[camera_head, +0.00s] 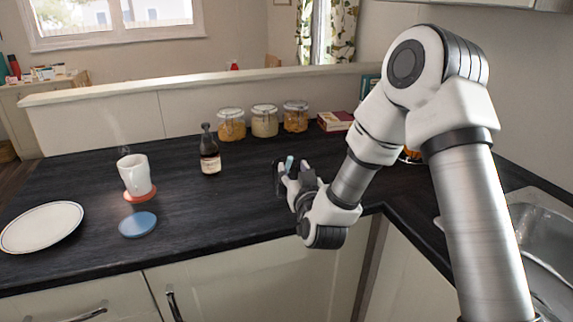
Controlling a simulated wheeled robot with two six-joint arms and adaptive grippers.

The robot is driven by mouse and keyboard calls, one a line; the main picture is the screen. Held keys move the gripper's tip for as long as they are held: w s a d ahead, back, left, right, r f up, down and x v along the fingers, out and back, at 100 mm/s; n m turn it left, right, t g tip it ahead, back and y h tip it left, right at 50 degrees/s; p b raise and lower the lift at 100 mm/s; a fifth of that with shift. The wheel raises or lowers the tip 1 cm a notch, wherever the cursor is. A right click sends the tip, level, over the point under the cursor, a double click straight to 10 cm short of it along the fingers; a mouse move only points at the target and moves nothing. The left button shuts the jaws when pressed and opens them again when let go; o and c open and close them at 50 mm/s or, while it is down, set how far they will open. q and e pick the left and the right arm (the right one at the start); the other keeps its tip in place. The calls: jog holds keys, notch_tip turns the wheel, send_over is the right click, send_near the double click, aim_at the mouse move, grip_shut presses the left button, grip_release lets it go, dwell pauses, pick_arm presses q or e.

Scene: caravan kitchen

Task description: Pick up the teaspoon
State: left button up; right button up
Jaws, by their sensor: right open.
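I cannot make out a teaspoon in the head view. My right gripper (294,168) is open over the dark worktop (240,205), near its front right part. Between its pale fingertips a small teal piece shows, and a dark shape shows just beside it; I cannot tell what either is. My right arm hides part of the worktop behind it. My left gripper is not in view.
A steaming white mug (135,173) stands on a red coaster (140,195), beside a blue coaster (138,224) and a plate (41,227). A dark bottle (210,152) stands mid-worktop. Jars (264,121) and books (335,121) line the back. A sink (540,225) is right.

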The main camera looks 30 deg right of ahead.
aim_at(289, 165)
jog(key=x, duration=0.5)
jog(key=shift+a+f+p, duration=0.2)
jog(key=shift+f+p, duration=0.1)
jog(key=shift+p, duration=0.1)
jog(key=shift+s+r, duration=0.1)
jog(key=shift+c, duration=1.3)
grip_shut()
